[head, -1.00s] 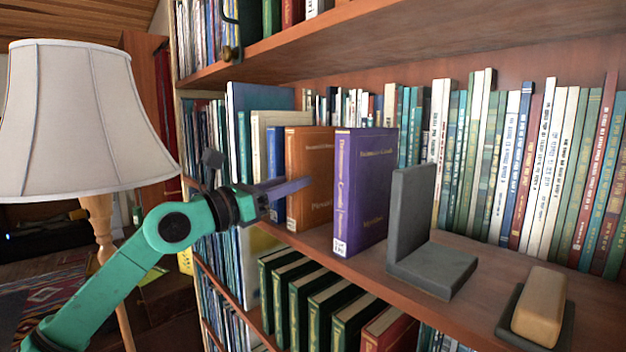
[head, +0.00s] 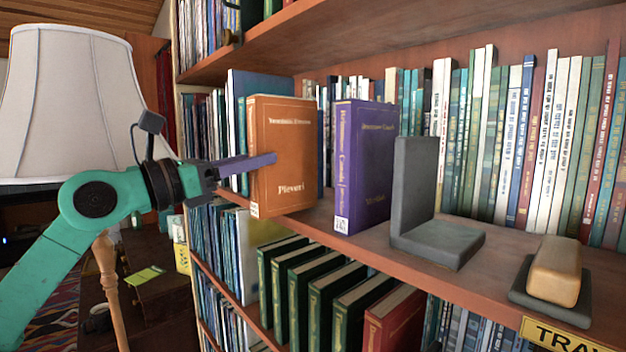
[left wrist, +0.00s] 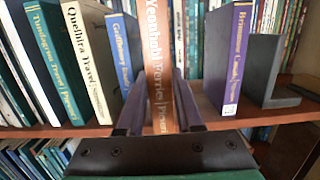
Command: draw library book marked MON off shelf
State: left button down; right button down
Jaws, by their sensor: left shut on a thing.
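An orange book (head: 290,180) with a pale label low on its spine stands upright, jutting from the shelf (head: 325,222) past the books beside it. I cannot read its label. My left gripper (head: 268,160) is shut on it, one finger along the cover's near side. In the left wrist view the orange spine (left wrist: 159,60) stands between the two fingers (left wrist: 157,98). A purple book (head: 362,165) with a white label stands to its right, apart from it; that label is too small to read. My right gripper is not in view.
A grey bookend (head: 412,195) stands right of the purple book. A lampshade (head: 85,100) is close behind my left arm.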

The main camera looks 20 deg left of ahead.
pick_arm(q)
jog(key=r+b+v, duration=0.1)
jog(key=b+v, duration=0.5)
jog(key=v, duration=0.3)
jog(key=shift+s+a+r, duration=0.2)
jog(key=shift+s+r, duration=0.1)
